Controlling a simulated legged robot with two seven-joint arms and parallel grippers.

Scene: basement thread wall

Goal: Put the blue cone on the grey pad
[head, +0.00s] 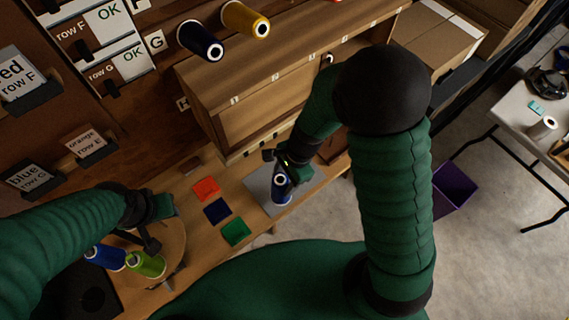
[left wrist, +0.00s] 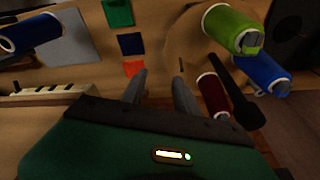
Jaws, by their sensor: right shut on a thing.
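A blue cone (head: 282,194) with a white core is between the fingers of my right gripper (head: 284,168), which is shut on it. The cone is over the grey pad (head: 257,184); I cannot tell whether its base touches it. In the left wrist view the blue cone (left wrist: 32,33) lies across the left part of the grey pad (left wrist: 72,42); the right gripper is mostly out of that view. My left gripper (left wrist: 160,90) is open and empty. In the head view the left gripper (head: 138,236) is near the round wooden stand.
The round stand (head: 170,250) holds another blue cone (head: 105,257) and a green cone (head: 147,264). A dark red cone (left wrist: 213,95) shows beside them. Orange (head: 206,189), navy (head: 217,210) and green (head: 235,232) squares lie left of the pad. A wooden cabinet (head: 270,100) stands behind.

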